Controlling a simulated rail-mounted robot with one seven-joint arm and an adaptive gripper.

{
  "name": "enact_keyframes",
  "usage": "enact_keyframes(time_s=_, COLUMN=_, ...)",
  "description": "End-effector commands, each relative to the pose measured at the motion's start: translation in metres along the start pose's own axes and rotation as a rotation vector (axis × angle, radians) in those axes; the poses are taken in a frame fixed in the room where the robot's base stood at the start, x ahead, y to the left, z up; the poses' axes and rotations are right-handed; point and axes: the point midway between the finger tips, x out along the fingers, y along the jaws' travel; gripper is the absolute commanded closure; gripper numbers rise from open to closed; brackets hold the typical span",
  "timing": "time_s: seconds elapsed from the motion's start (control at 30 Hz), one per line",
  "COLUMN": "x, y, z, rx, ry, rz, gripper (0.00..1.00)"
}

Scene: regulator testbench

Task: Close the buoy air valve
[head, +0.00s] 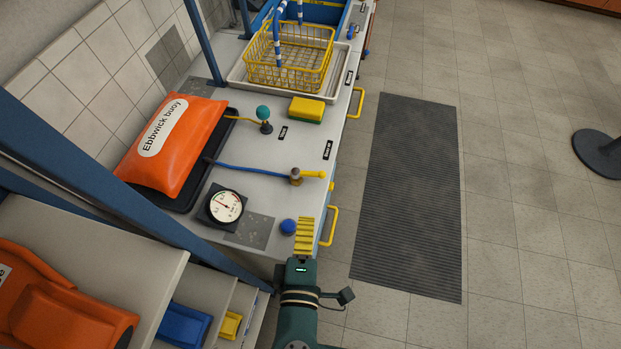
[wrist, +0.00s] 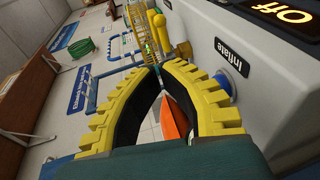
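A brass valve with a yellow handle (head: 313,174) sits on the bench near its right edge. A blue hose (head: 245,168) runs from it towards the orange buoy (head: 175,142), and the handle points right, roughly in line with the hose. A second valve with a teal knob (head: 263,113) stands farther back, on a yellow hose from the buoy. Labels near both are too small to read. My gripper (head: 305,235) is at the near right edge of the bench, apart from both valves. In the wrist view its yellow fingers (wrist: 161,68) meet at the tips, empty.
A blue button (head: 288,226) lies close left of my gripper; the wrist view shows an "Inflate" label (wrist: 232,58) beside it. A round gauge (head: 225,205), a sponge (head: 307,110) and a yellow basket (head: 290,58) are on the bench.

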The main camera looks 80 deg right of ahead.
Motion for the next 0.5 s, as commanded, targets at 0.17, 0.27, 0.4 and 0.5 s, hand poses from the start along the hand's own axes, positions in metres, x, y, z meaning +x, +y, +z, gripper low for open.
enact_keyframes(time_s=0.17, x=0.041, y=0.000, z=0.002, rx=0.002, ry=-0.009, rz=-0.001, gripper=1.00)
enact_keyframes(time_s=0.27, x=0.063, y=0.000, z=0.002, rx=0.003, ry=-0.008, rz=0.000, gripper=1.00)
enact_keyframes(time_s=0.4, x=0.091, y=0.000, z=0.001, rx=0.002, ry=-0.007, rz=0.000, gripper=1.00)
enact_keyframes(time_s=0.5, x=0.105, y=0.001, z=0.001, rx=0.002, ry=-0.003, rz=0.001, gripper=1.00)
